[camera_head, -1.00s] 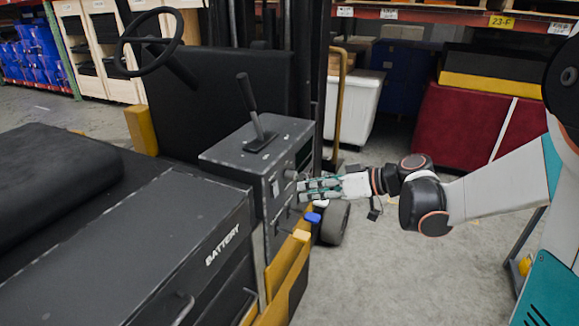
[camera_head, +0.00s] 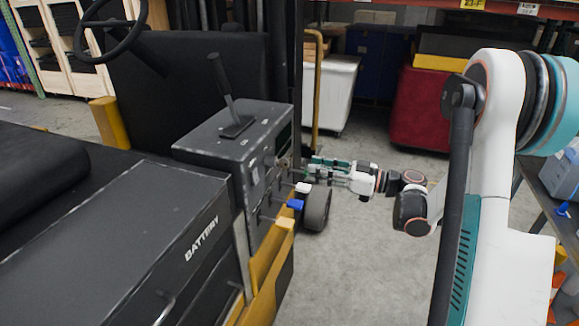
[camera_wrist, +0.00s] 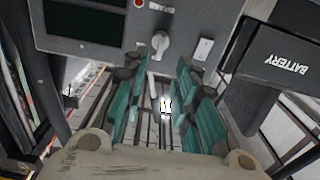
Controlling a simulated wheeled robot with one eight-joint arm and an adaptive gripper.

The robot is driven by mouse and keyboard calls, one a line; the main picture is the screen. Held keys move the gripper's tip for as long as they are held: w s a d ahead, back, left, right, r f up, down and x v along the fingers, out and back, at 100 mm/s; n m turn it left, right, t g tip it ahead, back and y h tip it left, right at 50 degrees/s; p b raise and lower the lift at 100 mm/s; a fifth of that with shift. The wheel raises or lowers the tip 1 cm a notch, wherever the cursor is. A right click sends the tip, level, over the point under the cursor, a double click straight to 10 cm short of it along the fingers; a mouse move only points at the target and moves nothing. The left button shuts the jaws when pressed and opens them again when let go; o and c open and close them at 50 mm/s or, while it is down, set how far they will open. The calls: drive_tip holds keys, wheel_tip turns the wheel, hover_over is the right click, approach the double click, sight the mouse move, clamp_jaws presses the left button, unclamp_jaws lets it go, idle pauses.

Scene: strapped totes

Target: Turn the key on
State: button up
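The forklift's dark control box (camera_head: 205,145) has a side panel. In the wrist view, a silver key-like knob (camera_wrist: 160,42) sits on that panel (camera_wrist: 105,42), just past my fingertips. The knob shows small in the head view (camera_head: 270,160). My gripper (camera_wrist: 156,74) has its two teal fingers apart. No part of the knob is visibly between them. A pale lever (camera_wrist: 152,84) shows between the fingers, seemingly beyond them. In the head view my gripper (camera_head: 303,168) is at the panel's right side; contact cannot be told.
A white rocker switch (camera_wrist: 203,48) and a dark display (camera_wrist: 84,20) flank the knob. The battery box (camera_head: 110,235) is in front. Open floor (camera_head: 355,265) lies to the right.

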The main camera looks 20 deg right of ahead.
sight(283, 163)
drive_tip(key=b+x, duration=0.2)
drive_tip(key=x, duration=0.7)
drive_tip(key=shift+c, duration=0.3)
clamp_jaws()
